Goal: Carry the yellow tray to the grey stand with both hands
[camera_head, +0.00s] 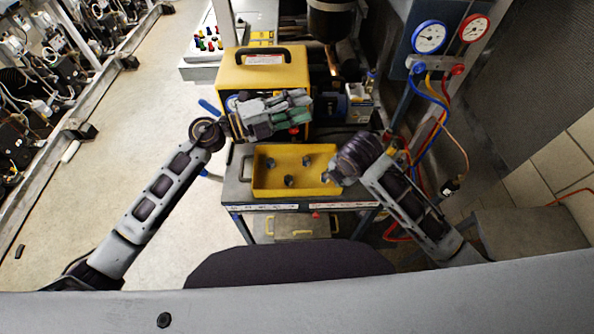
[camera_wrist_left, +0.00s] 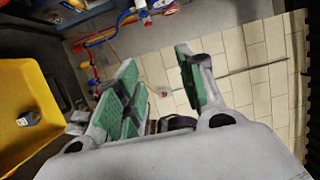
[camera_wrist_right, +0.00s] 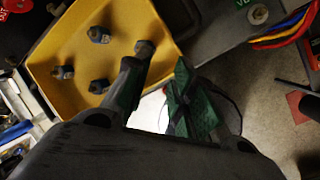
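The yellow tray (camera_head: 262,188) lies flat on a grey trolley (camera_head: 236,192) and holds several small dark fittings. A handle shows at its left end. It also shows in the right wrist view (camera_wrist_right: 75,40) and at the left edge of the left wrist view (camera_wrist_left: 18,85). My left gripper (camera_head: 308,106) is open and empty, above and behind the tray, clear of it. My right gripper (camera_wrist_right: 165,62) is open at the tray's right end, one finger over the tray and one outside; contact cannot be told. A grey flat top (camera_head: 530,232) at right may be the grey stand.
A yellow machine with a black handle (camera_head: 265,58) stands behind the tray. Gauges (camera_head: 429,37) and coloured hoses (camera_head: 430,95) hang close to my right arm. Open floor (camera_head: 130,120) lies at left.

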